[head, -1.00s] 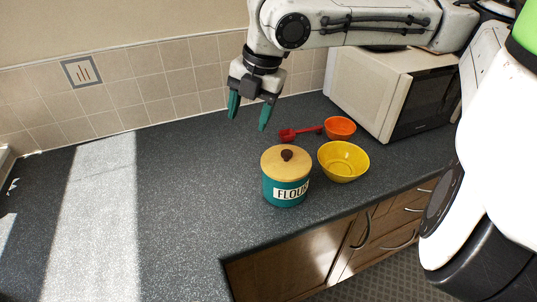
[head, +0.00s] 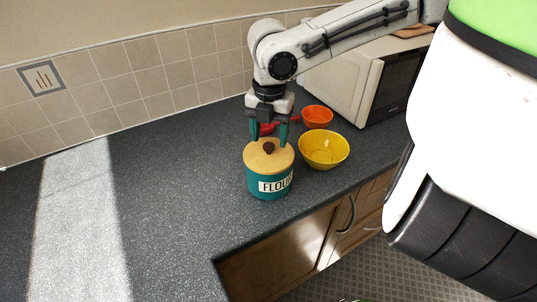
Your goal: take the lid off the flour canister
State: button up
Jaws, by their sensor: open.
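The flour canister (head: 256,184) is teal with a white label and stands upright on the dark counter. Its pale wooden lid (head: 256,160) sits on top, with a dark round knob (head: 268,147) in the middle. My gripper (head: 268,141) is open and points down over the lid, its teal fingers on either side of the knob in the picture. The fingertips look near the back part of the lid. I cannot tell whether they touch it or how far they stand from the knob.
A yellow bowl (head: 324,150) stands close to the right of the canister. Behind are an orange bowl (head: 317,116) and a red scoop (head: 268,128), partly hidden by my gripper. A microwave (head: 348,84) stands at the back right. The counter (head: 170,190) is clear on the left.

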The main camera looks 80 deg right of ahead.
aim_at(269, 145)
jog(key=shift+w+d+f, duration=0.1)
jog(key=shift+f, duration=1.7)
grip_shut()
